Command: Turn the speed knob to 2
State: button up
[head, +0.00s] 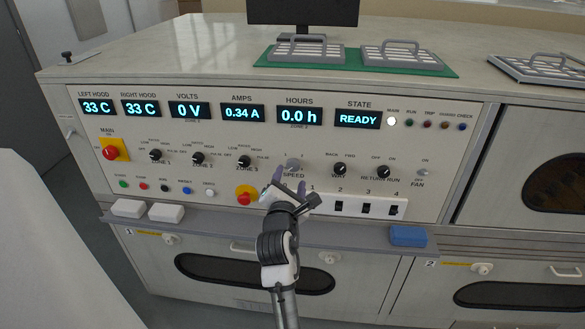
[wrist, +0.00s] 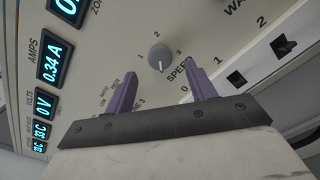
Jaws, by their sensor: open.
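The grey speed knob (head: 293,165) is on the upright control panel above the SPEED label. In the wrist view the knob (wrist: 159,58) shows whole, with numbers 1, 2 and 3 around it. Its white mark is at the lower edge in that picture, on the side away from the 2. My gripper (head: 290,181) is in front of the panel just below the knob, fingers pointing towards it. In the wrist view its two purple fingers (wrist: 158,88) are spread wide and empty. The knob appears beyond and between them, apart from both.
A red-and-yellow emergency button (head: 246,195) is left of my gripper, and numbered black switches (head: 367,210) are to the right. The black zone 3 knob (head: 244,162) and way knob (head: 340,169) flank the speed knob. A grey ledge (head: 340,238) runs below.

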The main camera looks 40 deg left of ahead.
aim_at(293, 167)
jog(key=shift+x, duration=2.35)
jog(key=c, duration=1)
